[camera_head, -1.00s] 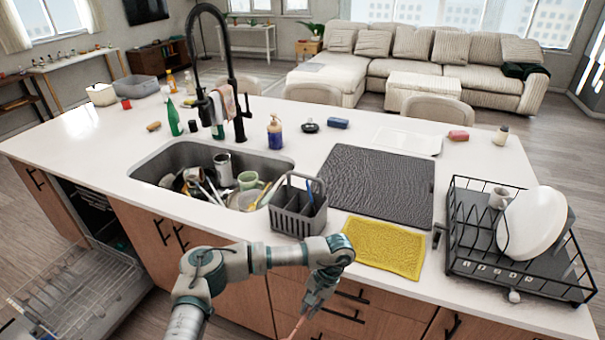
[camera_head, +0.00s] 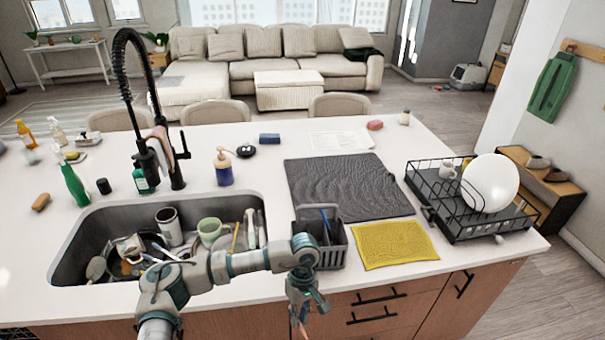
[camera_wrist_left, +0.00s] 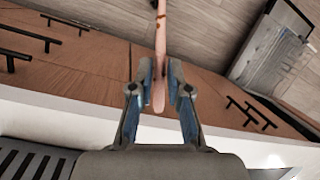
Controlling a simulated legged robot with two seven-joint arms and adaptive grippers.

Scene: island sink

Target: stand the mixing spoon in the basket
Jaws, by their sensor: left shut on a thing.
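My left gripper (camera_head: 303,300) hangs in front of the counter's front edge, just below and in front of the basket. In the left wrist view my left gripper (camera_wrist_left: 160,95) is shut on the handle of the mixing spoon (camera_wrist_left: 160,60), a pinkish wooden utensil. Its far end runs out of the top of that view. In the head view only a small pinkish piece of the spoon (camera_head: 301,328) shows below the fingers. The grey basket (camera_head: 331,255) stands on the counter right of the sink, with a blue utensil inside. My forearm hides part of its left side.
The sink (camera_head: 75,245) holds several cups and dishes. A yellow cloth (camera_head: 395,244) lies right of the basket, with a dark drying mat (camera_head: 345,187) behind. A black dish rack (camera_head: 452,218) with a white plate stands at the right. Drawer handles line the cabinet front.

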